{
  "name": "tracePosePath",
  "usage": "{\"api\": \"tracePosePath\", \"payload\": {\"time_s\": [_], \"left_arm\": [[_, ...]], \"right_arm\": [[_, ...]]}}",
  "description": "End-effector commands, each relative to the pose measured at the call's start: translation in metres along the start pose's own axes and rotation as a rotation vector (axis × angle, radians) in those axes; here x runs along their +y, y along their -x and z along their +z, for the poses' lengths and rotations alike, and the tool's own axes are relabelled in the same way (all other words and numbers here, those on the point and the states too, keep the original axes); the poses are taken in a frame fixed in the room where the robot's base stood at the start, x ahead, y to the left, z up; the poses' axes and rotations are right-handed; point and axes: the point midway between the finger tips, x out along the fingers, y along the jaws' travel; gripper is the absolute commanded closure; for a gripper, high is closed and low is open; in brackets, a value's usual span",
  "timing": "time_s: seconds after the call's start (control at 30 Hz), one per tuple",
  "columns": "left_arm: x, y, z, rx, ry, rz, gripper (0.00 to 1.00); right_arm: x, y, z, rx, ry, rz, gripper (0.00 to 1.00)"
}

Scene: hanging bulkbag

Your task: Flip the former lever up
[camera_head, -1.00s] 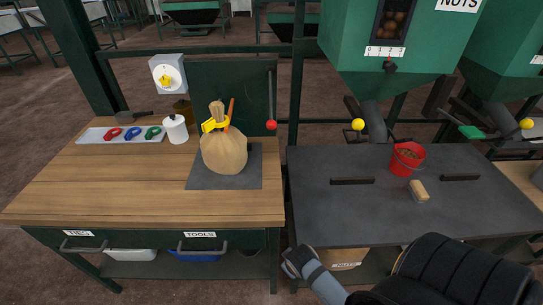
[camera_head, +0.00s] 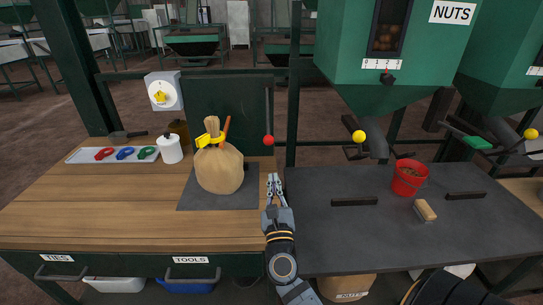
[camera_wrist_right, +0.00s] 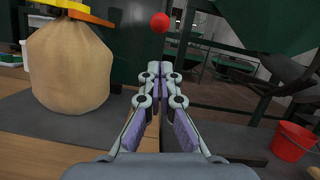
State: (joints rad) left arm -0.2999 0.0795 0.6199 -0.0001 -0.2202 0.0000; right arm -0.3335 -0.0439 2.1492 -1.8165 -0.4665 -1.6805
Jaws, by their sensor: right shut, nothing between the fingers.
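The former lever is a dark rod with a red ball knob (camera_head: 268,140) at its lower end, hanging down at the right edge of the dark green panel (camera_head: 229,105). The knob also shows in the wrist view (camera_wrist_right: 160,22), just beyond and above the fingertips. My right gripper (camera_head: 273,178) is shut and empty. It points at the knob from below and in front, with a gap between them. A tan tied sack (camera_head: 219,171) with a yellow piece at its neck sits on the grey plate (camera_head: 192,199) left of my gripper. My left gripper is not in view.
The wooden bench (camera_head: 110,208) holds a tool tray (camera_head: 80,156) and a white pot (camera_head: 171,150). A green upright (camera_head: 293,100) stands right of the lever.

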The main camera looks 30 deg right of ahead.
Motion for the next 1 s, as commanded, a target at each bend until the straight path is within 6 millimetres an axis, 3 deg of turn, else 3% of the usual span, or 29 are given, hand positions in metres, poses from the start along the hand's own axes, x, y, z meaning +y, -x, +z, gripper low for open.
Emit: {"api": "tracePosePath", "payload": {"time_s": [0.33,0.73,1.0], "left_arm": [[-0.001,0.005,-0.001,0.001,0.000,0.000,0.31],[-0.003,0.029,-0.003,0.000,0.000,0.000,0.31],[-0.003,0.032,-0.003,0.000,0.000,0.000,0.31]], "right_arm": [[0.000,-0.007,0.002,-0.002,-0.003,0.000,1.00],[-0.002,-0.079,0.003,-0.001,-0.005,-0.002,1.00],[-0.001,-0.100,0.000,0.001,-0.006,-0.001,1.00]]}}
